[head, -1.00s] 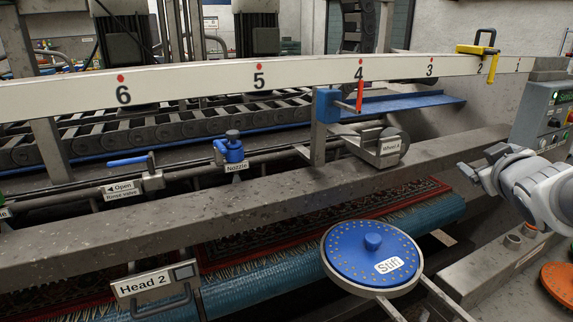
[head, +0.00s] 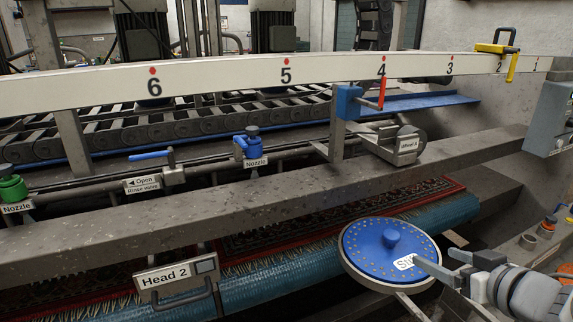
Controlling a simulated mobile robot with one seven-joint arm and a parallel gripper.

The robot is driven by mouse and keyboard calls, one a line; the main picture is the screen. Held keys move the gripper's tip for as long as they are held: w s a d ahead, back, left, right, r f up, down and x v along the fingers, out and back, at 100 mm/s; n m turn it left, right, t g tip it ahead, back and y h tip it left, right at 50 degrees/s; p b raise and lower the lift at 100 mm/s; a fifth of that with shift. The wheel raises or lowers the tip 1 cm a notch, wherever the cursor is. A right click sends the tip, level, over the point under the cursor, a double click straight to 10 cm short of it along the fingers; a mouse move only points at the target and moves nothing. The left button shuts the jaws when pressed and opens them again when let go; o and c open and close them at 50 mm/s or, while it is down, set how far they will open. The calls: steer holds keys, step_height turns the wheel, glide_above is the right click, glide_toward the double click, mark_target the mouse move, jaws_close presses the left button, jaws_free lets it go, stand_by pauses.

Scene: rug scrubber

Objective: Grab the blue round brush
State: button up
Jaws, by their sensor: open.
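The blue round brush (head: 375,260) is a flat blue disc with a ring of small dots, a raised knob (head: 390,238) at its middle and a white "Stiff" label, partly covered now. It sits in a round metal holder at the lower right of the head view. My gripper (head: 436,268) comes in from the right, open, with one finger over the disc's right edge and label. The knob is not between the fingers. I cannot tell whether the finger touches the disc.
A grey beam (head: 250,200) runs behind the brush. The Head 2 plate (head: 176,274) with its handle is to the left, beside a blue roller (head: 262,288) and a red rug (head: 290,228). A control box (head: 556,120) stands at the right.

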mark_target(396, 237)
steer(key=p+x, duration=0.4)
steer(key=x, duration=0.3)
steer(key=shift+r, duration=0.15)
steer(key=b+x, duration=0.1)
steer(key=x, duration=0.3)
steer(key=shift+w+f, duration=0.2)
steer(key=shift+f, duration=0.05)
steer(key=shift+b+x, duration=0.85)
steer(key=shift+x, duration=2.05)
steer(key=shift+r, duration=0.2)
jaws_close()
steer(key=shift+r, duration=0.1)
